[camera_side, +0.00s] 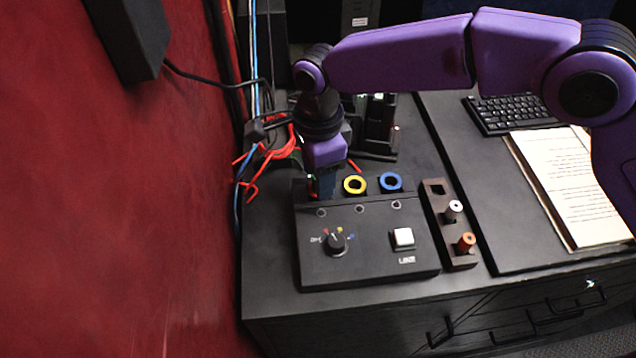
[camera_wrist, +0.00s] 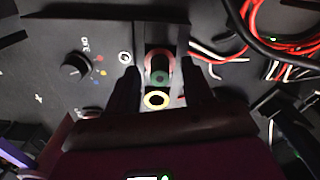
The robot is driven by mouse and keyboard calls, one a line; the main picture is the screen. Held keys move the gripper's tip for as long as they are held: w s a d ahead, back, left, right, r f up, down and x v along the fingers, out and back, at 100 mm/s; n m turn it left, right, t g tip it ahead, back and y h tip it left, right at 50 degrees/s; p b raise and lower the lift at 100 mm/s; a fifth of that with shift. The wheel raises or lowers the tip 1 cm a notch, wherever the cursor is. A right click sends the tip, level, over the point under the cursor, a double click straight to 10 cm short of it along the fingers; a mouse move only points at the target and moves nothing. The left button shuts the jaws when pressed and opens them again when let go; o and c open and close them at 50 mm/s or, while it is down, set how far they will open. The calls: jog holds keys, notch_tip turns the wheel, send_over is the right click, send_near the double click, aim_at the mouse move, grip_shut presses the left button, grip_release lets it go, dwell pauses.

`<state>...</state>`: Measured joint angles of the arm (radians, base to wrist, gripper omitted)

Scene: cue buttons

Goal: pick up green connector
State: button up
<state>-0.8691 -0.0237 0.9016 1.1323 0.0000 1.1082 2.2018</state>
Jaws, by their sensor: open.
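The green connector (camera_wrist: 160,78) shows end-on in the wrist view, between my two fingers. It appears to stand in or against the red ring (camera_wrist: 154,58) on the black box; the exact seating is hard to tell. My gripper (camera_wrist: 160,68) is open, with one finger on each side of the connector. I see no clear contact. In the side view my gripper (camera_side: 326,186) points down over the left end of the box's ring row and hides the connector.
The black box (camera_side: 370,265) carries a yellow ring (camera_side: 355,184), a blue ring (camera_side: 391,181), a dial (camera_side: 336,243) and a white button (camera_side: 403,237). A rack (camera_side: 434,214) at right holds white (camera_side: 453,208) and orange (camera_side: 466,242) connectors. Red cables (camera_side: 283,148) lie behind.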

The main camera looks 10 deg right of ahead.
jog(key=shift+f, duration=0.45)
grip_shut()
jog(key=shift+r, duration=0.2)
jog(key=shift+r, duration=0.65)
jog(key=s+d+r, duration=0.8)
jog(key=d+r, duration=0.2)
jog(key=r, duration=0.1)
jog(key=shift+s+d+r, duration=0.2)
jog(key=shift+s+d, duration=0.2)
